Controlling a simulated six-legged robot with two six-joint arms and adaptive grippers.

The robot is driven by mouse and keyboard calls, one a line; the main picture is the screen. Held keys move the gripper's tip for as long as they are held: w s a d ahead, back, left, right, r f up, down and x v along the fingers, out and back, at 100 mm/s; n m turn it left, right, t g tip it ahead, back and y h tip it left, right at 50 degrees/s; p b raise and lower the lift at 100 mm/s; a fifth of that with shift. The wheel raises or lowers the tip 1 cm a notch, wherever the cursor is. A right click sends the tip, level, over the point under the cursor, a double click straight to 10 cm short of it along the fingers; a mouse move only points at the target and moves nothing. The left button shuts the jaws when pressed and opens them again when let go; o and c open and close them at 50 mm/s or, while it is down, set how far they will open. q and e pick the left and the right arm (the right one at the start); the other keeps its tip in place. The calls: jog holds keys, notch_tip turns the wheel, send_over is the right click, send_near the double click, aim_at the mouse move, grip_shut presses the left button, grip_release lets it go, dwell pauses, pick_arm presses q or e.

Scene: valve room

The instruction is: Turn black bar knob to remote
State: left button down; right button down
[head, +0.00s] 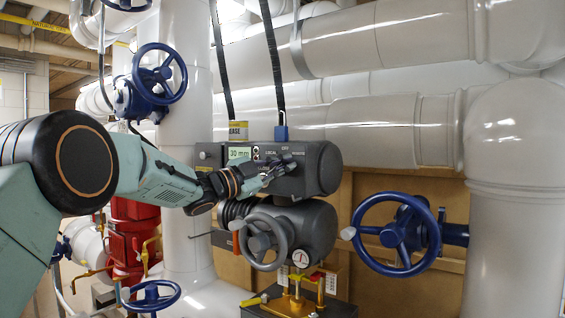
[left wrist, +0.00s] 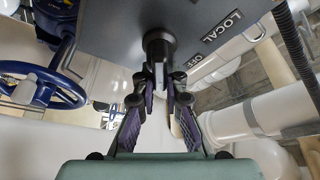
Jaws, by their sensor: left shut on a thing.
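The black bar knob (left wrist: 158,47) sticks out of the grey actuator panel (left wrist: 120,25) in the left wrist view. In the head view my left gripper (head: 270,173) reaches the front of the grey actuator (head: 318,165) and hides the knob. A lit display reading 30 mm (head: 239,153) is left of the gripper. The knob's exact setting is hard to tell. My right gripper is not in view.
A grey handwheel (head: 264,240) sits below the actuator. Blue handwheels stand at the right (head: 393,235), upper left (head: 158,75) and lower left (head: 152,297). Black cables (head: 272,55) hang above the actuator. Large white pipes (head: 390,45) run behind, and a red valve body (head: 128,235) stands left.

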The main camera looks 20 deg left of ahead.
pick_arm(q)
jog(key=shift+f+m+g, duration=0.3)
jog(key=shift+f+m, duration=0.15)
jog(key=shift+m, duration=0.05)
jog(key=c, duration=1.8)
grip_release()
jog(key=o, duration=0.4)
jog(key=shift+a+r, duration=0.15)
jog(key=shift+r, duration=0.05)
jog(key=v, duration=1.2)
